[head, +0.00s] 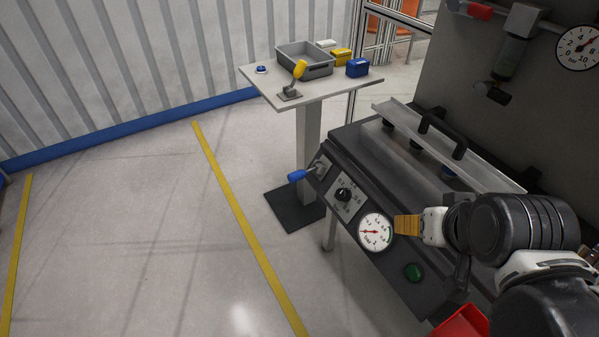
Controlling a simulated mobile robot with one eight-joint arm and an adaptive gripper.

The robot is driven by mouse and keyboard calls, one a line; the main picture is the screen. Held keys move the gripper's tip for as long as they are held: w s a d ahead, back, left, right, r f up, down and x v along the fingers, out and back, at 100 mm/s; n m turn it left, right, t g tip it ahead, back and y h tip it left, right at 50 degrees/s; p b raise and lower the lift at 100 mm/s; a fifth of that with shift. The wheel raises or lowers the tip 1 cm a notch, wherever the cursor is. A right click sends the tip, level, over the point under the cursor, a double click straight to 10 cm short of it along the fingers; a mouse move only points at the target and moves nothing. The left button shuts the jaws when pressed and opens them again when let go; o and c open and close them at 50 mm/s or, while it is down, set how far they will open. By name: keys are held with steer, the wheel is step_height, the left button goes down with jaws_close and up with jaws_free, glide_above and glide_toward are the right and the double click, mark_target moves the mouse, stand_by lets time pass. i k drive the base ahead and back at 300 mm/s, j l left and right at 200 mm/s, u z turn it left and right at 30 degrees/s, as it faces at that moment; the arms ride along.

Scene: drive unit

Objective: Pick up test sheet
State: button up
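A long, thin, pale grey sheet (478,166) with a black arched handle (441,132) lies across the dark bench on the right. It looks like the test sheet, though no label shows. My gripper (408,225), with tan ribbed finger pads, points left at the lower right, in front of the sheet and beside the round gauge. It appears clear of the sheet. The fingers overlap in this side view, so their opening is not clear. No object shows held in them.
The bench's sloped panel carries a gauge (375,232), a black knob (343,195), a blue-tipped lever (297,175) and a green button (413,271). A side table (263,83) holds a grey bin (304,61) and small boxes. A red bin (463,323) sits below. The left floor is clear.

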mark_target(450, 146)
steer(key=i+j+z, duration=0.35)
steer(key=j, duration=0.25)
steer(key=i+j+z, duration=0.2)
steer(key=j, duration=0.15)
steer(key=j+z, duration=0.2)
steer(key=j, duration=0.1)
